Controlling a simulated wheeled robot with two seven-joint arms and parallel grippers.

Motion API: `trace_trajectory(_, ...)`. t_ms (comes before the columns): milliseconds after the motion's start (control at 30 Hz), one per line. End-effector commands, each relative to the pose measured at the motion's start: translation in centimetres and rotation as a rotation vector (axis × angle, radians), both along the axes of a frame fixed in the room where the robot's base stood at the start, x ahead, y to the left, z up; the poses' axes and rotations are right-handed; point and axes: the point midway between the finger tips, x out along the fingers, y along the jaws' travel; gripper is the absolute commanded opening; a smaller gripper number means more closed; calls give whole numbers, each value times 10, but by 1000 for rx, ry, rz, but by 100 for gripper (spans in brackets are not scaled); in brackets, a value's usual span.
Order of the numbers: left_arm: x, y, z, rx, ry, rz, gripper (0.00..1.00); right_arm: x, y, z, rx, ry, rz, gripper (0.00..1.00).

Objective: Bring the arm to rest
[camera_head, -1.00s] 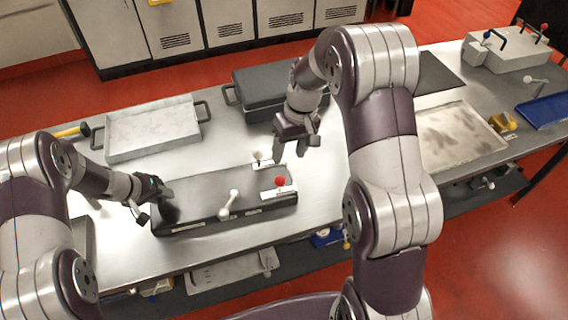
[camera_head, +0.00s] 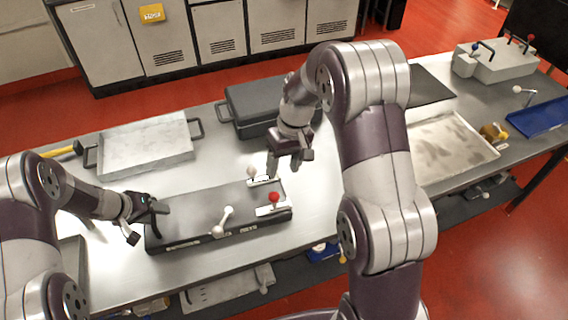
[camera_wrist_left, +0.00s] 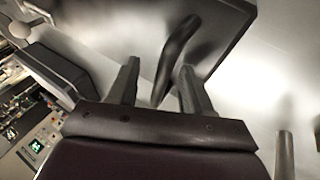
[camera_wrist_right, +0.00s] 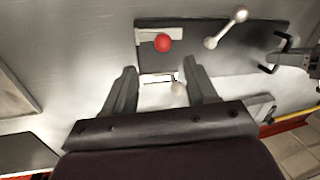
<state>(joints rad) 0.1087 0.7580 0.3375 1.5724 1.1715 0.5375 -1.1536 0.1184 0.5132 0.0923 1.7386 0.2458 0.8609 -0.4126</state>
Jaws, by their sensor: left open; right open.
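A long dark box (camera_head: 188,208) lies on the bench. It carries a white bar handle (camera_head: 223,221), a red knob (camera_head: 274,197), a pale knob (camera_head: 250,173) and a dark end handle. My left gripper (camera_head: 146,222) is open beside the box's left end. In the left wrist view, the dark handle (camera_wrist_left: 178,52) shows beyond and between its fingers (camera_wrist_left: 160,88); I see no grip on it. My right gripper (camera_head: 289,163) is open above the box's right end. In the right wrist view, the pale knob (camera_wrist_right: 178,88) shows between its fingers (camera_wrist_right: 163,85), with the red knob (camera_wrist_right: 163,42) beyond.
A grey tray (camera_head: 145,143) and a dark lidded case (camera_head: 262,103) stand at the back of the bench. A stained tray (camera_head: 440,148), a blue tray (camera_head: 540,115) and a grey unit with levers (camera_head: 497,62) are on the right. Bare bench lies right of the box.

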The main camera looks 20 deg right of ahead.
Motion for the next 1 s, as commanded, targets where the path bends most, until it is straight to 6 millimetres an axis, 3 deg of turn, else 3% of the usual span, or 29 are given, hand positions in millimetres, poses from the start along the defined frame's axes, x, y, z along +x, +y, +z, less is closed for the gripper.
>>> trace_trajectory(200,-13,25,50,1,-8,2,49,0,0,0,0,0,0,57)
trace_trajectory(400,-25,43,85,0,-7,0,49,0,0,0,0,0,0,57)
trace_trajectory(633,-29,49,96,-2,-2,3,49,0,0,0,0,1,-3,57)
trace_trajectory(733,-31,53,92,-4,48,89,49,4,-2,-2,-13,-14,-50,57)
trace_trajectory(767,-41,55,85,8,96,123,49,0,-4,-7,-25,-10,-75,57)
trace_trajectory(833,-82,62,75,79,223,195,49,-24,-9,-18,-67,5,-138,57)
trace_trajectory(1000,-185,60,102,331,307,198,49,-109,-1,-9,-159,-44,-198,57)
